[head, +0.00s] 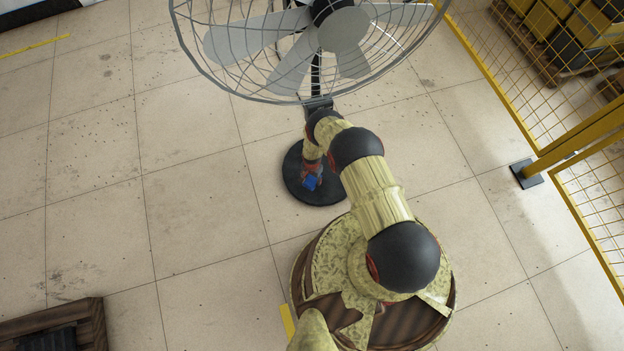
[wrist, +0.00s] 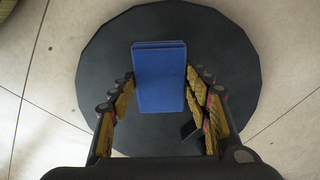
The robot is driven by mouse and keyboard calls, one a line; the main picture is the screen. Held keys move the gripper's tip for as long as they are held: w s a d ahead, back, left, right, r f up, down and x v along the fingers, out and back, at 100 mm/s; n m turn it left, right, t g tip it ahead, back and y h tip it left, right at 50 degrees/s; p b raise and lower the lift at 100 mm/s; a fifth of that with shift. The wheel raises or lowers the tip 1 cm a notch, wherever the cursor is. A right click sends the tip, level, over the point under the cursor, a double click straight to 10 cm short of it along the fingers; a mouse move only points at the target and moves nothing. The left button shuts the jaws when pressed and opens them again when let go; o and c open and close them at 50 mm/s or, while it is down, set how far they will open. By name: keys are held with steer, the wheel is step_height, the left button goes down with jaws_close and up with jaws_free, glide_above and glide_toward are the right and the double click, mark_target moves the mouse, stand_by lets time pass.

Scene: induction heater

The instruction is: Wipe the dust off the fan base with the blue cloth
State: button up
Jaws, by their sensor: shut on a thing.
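The blue cloth (wrist: 160,75) is a folded rectangular block between the fingers of my gripper (wrist: 160,100) in the wrist view, and my gripper is shut on it. The round dark fan base (wrist: 225,40) lies behind and below the cloth in that view. In the head view the cloth is a small blue patch (head: 311,182) over the fan base (head: 325,192), at the end of my arm. I cannot tell whether the cloth touches the base. No dust on the base can be made out. My arm hides part of the base and the fan's stand.
The large caged fan head (head: 320,40) stands above the base. A yellow mesh fence (head: 545,110) with a post on a black foot (head: 526,174) is at the right. A brown wooden pallet (head: 55,325) lies at the lower left. The tiled floor on the left is clear.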

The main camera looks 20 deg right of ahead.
steer(key=shift+r+p, duration=1)
steer(key=shift+r, duration=0.5)
steer(key=shift+s+f, duration=0.1)
steer(key=shift+s, duration=0.1)
